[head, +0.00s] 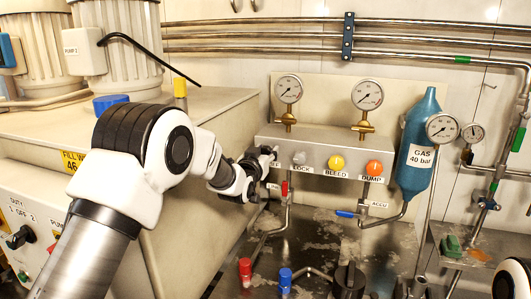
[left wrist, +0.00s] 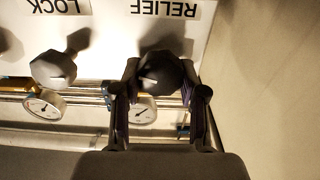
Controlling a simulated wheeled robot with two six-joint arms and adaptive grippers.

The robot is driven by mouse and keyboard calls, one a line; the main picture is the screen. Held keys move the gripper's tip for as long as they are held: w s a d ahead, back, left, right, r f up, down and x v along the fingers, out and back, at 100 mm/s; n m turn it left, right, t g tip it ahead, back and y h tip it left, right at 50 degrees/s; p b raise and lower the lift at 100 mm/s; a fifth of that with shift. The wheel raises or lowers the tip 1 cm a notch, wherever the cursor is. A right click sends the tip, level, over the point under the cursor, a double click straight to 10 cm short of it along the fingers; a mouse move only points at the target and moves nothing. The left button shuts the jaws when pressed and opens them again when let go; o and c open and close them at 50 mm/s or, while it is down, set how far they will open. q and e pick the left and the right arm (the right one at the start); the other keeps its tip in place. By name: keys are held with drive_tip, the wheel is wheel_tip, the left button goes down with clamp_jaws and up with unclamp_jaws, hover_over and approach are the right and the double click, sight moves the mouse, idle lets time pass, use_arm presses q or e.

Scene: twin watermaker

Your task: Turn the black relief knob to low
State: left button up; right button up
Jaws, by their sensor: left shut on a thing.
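The black relief knob (left wrist: 158,66) sits on the valve panel beside the word RELIEF (left wrist: 162,8), which appears upside down in the left wrist view. My left gripper (left wrist: 159,84) is shut on the knob, with one finger on each side. A small pale mark shows on the knob's face; its exact setting cannot be read. In the head view my left gripper (head: 262,163) reaches the left end of the grey panel (head: 315,143) and mostly hides the knob. No low marking is readable. My right gripper is not in view.
The lock knob (left wrist: 53,69) is beside the relief knob. A yellow bleed button (head: 336,162) and an orange dump button (head: 374,168) are further right. Two gauges (head: 289,88) (head: 367,95) stand above the panel. A blue gas cylinder (head: 416,140) hangs at the right. Pipes run below.

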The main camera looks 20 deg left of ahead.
use_arm(q)
drive_tip(key=shift+f+n, duration=0.1)
drive_tip(key=shift+n, duration=0.2)
drive_tip(key=n+b, duration=0.1)
drive_tip(key=n, duration=0.2)
drive_tip(key=shift+a+f+n+b, duration=0.1)
drive_tip(key=shift+n+b, duration=0.3)
drive_tip(key=n+b, duration=0.1)
drive_tip(key=n, duration=0.4)
drive_tip(key=shift+a, duration=0.1)
drive_tip(key=n+b, duration=0.1)
drive_tip(key=n, duration=0.5)
drive_tip(key=shift+n, duration=0.3)
drive_tip(key=shift+w+n, duration=0.15)
drive_tip(key=shift+n, duration=2.45)
drive_tip(key=o, duration=0.9)
drive_tip(key=shift+c, duration=0.2)
drive_tip(key=shift+o, duration=1.4)
drive_tip(key=shift+w+f, duration=0.1)
